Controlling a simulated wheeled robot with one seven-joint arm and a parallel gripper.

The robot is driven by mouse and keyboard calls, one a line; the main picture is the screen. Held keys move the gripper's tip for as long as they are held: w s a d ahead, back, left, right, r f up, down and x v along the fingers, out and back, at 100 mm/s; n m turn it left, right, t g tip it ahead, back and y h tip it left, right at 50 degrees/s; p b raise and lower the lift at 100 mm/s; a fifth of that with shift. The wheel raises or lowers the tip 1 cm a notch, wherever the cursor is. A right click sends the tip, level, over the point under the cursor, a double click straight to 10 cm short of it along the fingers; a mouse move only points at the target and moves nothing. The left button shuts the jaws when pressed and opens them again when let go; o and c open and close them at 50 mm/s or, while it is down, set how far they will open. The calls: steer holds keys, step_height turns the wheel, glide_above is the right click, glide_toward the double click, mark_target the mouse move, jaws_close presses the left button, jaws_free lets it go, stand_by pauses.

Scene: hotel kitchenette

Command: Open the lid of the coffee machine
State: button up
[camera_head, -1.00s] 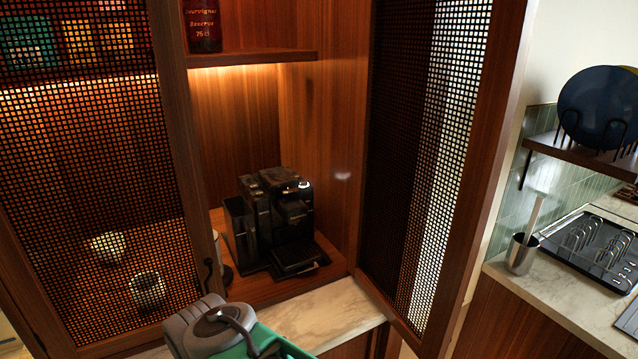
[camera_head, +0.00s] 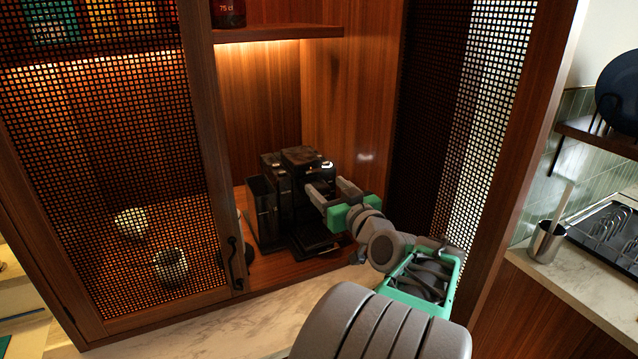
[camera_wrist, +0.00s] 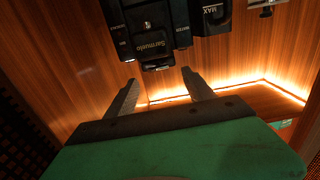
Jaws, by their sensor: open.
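The black coffee machine (camera_head: 290,205) stands upright inside the open cabinet, under the lit shelf. Its top, where the lid (camera_head: 300,157) appears to be, looks closed. In the wrist view the machine (camera_wrist: 150,25) is at the top of the picture, with its labelled front just beyond my fingertips. My gripper (camera_head: 328,188) is open, with its two fingers pointing at the upper front of the machine from the right. In the wrist view nothing is between the fingers (camera_wrist: 160,85). I cannot tell whether a finger touches the machine. The arm hides part of its front.
The mesh door (camera_head: 460,130) stands open close to the right of my arm. The closed mesh door (camera_head: 110,190) covers the left side, with two cups behind it. A wooden shelf (camera_head: 280,34) runs above the machine. The marble counter edge (camera_head: 230,325) lies in front.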

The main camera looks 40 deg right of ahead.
mark_target(314, 172)
steer(key=p+x, duration=0.1)
steer(key=x, duration=0.4)
steer(key=p+x, duration=0.1)
steer(key=x, duration=0.1)
steer(key=shift+w+d+r+p, duration=0.2)
steer(key=shift+d+r+p, duration=0.05)
steer(key=shift+d+p, duration=0.05)
steer(key=shift+c, duration=0.4)
jaws_close()
